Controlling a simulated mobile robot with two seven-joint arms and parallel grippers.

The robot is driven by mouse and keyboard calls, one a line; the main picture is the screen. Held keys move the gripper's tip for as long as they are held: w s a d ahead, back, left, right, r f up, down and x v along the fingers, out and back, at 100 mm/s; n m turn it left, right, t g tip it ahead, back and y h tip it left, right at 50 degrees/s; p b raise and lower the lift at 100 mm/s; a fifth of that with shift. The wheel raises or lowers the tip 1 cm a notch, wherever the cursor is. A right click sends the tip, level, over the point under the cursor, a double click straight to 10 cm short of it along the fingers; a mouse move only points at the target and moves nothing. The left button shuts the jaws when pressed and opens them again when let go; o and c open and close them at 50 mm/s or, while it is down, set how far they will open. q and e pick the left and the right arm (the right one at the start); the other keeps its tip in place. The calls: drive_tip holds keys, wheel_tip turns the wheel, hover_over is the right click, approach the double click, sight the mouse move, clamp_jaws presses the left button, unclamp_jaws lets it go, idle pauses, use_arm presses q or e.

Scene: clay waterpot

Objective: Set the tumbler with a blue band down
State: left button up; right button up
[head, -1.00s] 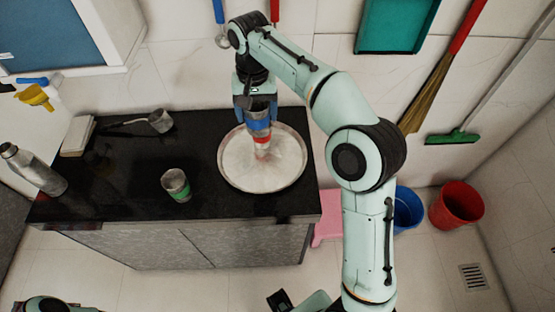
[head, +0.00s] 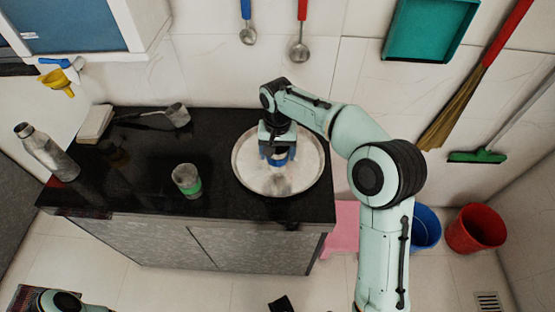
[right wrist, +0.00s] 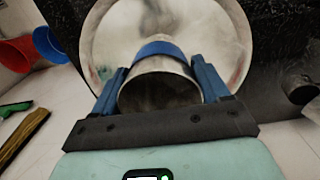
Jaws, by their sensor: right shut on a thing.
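The steel tumbler with a blue band (right wrist: 159,76) is between the fingers of my right gripper (right wrist: 160,88), its open mouth facing the wrist camera. In the head view my right gripper (head: 279,150) is shut on this tumbler (head: 281,160) over the round steel tray (head: 311,170). The tray also shows behind the tumbler in the right wrist view (right wrist: 112,40). The gripper partly hides the tumbler, and I cannot tell whether its base touches the tray.
A tumbler with a green band (head: 187,181) stands on the black counter (head: 130,190), left of the tray. A ladle-like pot (head: 177,115), a white stack (head: 95,122) and a steel bottle (head: 48,153) are further left. The counter between tray and green-banded tumbler is clear.

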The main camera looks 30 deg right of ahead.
drive_tip(key=shift+f, duration=1.85)
drive_tip(key=shift+f, duration=0.15)
drive_tip(key=o, duration=1.1)
drive_tip(key=shift+c, duration=0.2)
wheel_tip(320, 180, up, 12)
drive_tip(key=p, duration=0.1)
drive_tip(key=shift+p, duration=0.3)
drive_tip(key=shift+s, duration=0.1)
